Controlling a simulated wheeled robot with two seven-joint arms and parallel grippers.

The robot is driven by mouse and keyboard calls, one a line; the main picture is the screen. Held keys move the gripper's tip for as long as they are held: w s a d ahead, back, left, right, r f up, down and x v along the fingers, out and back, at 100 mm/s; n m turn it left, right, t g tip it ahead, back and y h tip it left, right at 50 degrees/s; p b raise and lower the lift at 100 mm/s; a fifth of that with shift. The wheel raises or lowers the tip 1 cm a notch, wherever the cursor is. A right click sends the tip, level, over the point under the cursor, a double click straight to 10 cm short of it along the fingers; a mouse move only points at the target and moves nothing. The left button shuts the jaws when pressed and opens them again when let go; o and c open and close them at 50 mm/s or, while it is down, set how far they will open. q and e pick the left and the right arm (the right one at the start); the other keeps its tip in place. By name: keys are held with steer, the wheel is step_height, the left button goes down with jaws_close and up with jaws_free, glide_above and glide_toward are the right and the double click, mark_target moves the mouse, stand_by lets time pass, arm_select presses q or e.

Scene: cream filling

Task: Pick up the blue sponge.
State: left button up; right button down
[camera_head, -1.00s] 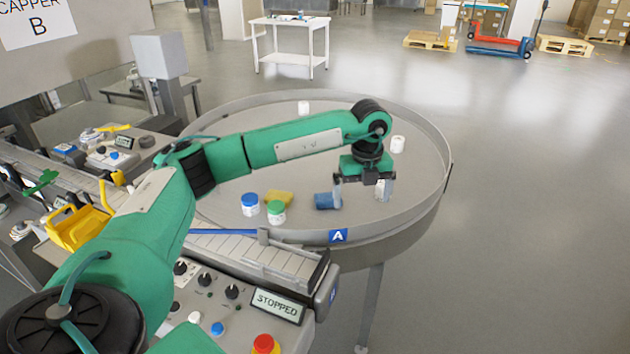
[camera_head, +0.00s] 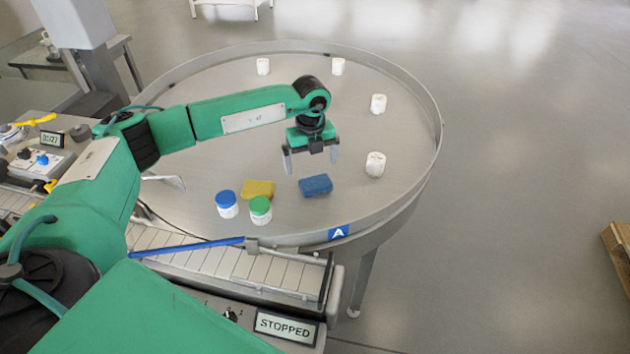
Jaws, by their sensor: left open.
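The blue sponge (camera_head: 316,186) lies flat on the round grey turntable (camera_head: 320,87), near its front edge, fully in view. My left gripper (camera_head: 311,166) points down with its two fingers spread apart and nothing between them. It appears just behind and above the sponge in the picture, apart from it; its exact height is hard to tell. A yellow sponge (camera_head: 258,190) lies to the left of the blue one. My right gripper is not in view.
A blue-lidded jar (camera_head: 227,204) and a green-lidded jar (camera_head: 260,210) stand left of the blue sponge. Several white jars, such as one at the right (camera_head: 375,165), stand around the turntable. A raised rim surrounds it. A conveyor (camera_head: 230,266) runs along the front.

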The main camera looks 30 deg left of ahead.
mark_target(314, 177)
arm_select(q)
steer(key=shift+w+d+f+p, duration=0.1)
steer(key=shift+w+f+p, duration=0.05)
steer(key=shift+f+p, duration=0.7)
steer(key=f, duration=0.1)
steer(key=f+p, duration=0.1)
steer(key=f, duration=0.1)
steer(key=shift+w+f, duration=0.2)
steer(key=shift+f, duration=0.35)
steer(key=c, duration=0.9)
steer(key=shift+c, duration=0.5)
steer(key=shift+r, duration=0.6)
step_height(314, 177, up, 19)
steer(key=b, duration=0.5)
steer(key=shift+b, duration=0.3)
steer(key=o, duration=0.4)
steer(key=c, duration=0.3)
steer(key=shift+d+f, duration=0.1)
steer(key=shift+f, duration=0.05)
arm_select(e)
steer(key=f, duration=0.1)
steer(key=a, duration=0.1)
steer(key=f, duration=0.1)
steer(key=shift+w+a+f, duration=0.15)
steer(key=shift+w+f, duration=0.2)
